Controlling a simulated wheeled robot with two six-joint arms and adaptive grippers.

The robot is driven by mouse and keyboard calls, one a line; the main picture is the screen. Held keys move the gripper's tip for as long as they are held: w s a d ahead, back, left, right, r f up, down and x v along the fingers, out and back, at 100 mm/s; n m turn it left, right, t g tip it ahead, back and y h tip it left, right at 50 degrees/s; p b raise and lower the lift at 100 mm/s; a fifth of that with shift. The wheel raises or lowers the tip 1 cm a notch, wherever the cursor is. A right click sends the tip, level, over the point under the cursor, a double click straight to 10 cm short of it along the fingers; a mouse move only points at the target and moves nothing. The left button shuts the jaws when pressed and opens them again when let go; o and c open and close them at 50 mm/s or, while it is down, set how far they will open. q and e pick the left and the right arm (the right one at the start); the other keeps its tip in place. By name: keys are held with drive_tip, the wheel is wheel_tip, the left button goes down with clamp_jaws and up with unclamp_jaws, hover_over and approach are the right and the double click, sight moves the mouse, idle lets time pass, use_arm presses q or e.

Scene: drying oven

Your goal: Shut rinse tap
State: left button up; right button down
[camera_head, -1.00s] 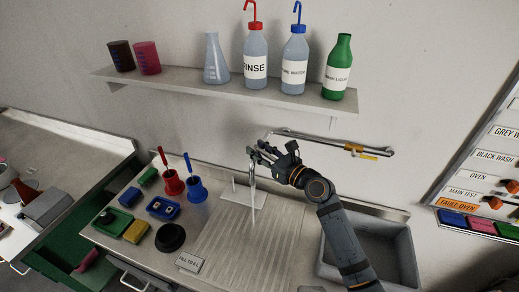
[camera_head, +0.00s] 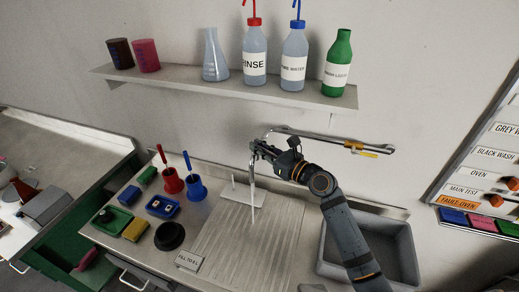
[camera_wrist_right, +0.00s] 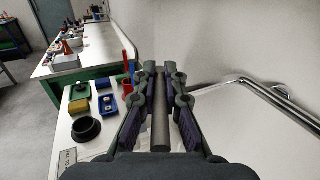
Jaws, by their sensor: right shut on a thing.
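The wall tap is a chrome pipe (camera_head: 315,137) below the shelf, with a yellow lever (camera_head: 366,154) at its right end. In the right wrist view, the pipe (camera_wrist_right: 272,97) runs along the wall at right. My right gripper (camera_head: 257,152) is left of the yellow lever and apart from it. Its fingers (camera_wrist_right: 160,85) are shut on a slim grey upright rod (camera_wrist_right: 160,122). The lower part of a slim pale thing (camera_head: 253,180) shows under the fingertips in the head view. My left gripper is not in view.
A grey sink (camera_head: 404,250) lies below the lever, partly behind my right arm. A white plate with pegs (camera_head: 240,196) stands on the ribbed drainer (camera_head: 235,245). Red (camera_head: 172,181) and blue holders (camera_head: 196,188) stand left of it. Bottles stand on the shelf (camera_head: 215,88) above.

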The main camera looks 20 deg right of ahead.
drive_tip(key=n+g+y+b, duration=0.4)
drive_tip(key=n+g+y, duration=0.1)
drive_tip(key=shift+w+d, duration=0.25)
drive_tip(key=c, duration=1.4)
unclamp_jaws()
